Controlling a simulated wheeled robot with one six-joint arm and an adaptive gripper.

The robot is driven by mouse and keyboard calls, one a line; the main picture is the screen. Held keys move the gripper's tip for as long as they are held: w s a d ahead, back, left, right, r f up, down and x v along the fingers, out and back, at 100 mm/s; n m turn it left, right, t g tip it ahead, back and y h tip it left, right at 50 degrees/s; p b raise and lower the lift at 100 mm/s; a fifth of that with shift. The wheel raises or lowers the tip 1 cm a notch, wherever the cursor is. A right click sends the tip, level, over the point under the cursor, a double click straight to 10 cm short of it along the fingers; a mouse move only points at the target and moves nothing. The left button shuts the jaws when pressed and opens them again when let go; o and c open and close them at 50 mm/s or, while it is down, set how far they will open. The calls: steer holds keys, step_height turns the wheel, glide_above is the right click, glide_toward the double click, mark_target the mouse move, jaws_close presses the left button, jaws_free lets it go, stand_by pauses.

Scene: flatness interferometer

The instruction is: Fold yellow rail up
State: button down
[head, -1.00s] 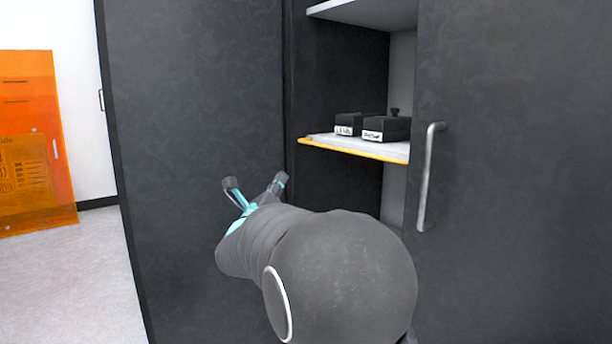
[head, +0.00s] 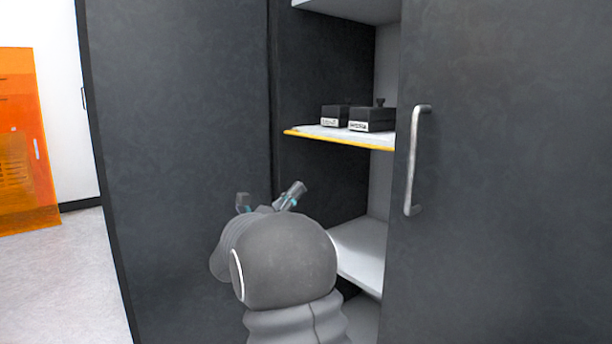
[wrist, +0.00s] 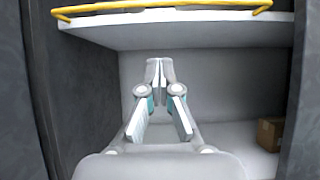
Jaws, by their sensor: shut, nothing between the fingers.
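The yellow rail (head: 340,139) runs along the front edge of a white shelf (head: 335,130) inside the dark cabinet. In the head view it looks like a thin line on the edge. In the wrist view the rail (wrist: 165,10) crosses the top of the picture with bent ends; its exact fold angle is unclear. My gripper (head: 268,198) is in front of the cabinet opening, below the rail and apart from it. In the wrist view my gripper (wrist: 158,72) is shut and empty, its fingertips under the shelf's level.
Two black boxes (head: 372,119) with white labels sit on the shelf. Dark cabinet doors flank the opening; the right one has a metal handle (head: 415,160). A lower shelf (head: 358,250) lies below, and a brown box (wrist: 270,134) stands at right inside.

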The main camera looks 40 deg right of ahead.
steer(key=a+r+p+x, duration=0.1)
steer(key=r+x, duration=0.1)
steer(key=x, duration=0.9)
steer(key=shift+r+p, duration=0.35)
steer(key=shift+p, duration=0.05)
steer(key=shift+d+r, duration=0.1)
steer(key=shift+r+y, duration=0.25)
steer(key=shift+y, duration=0.25)
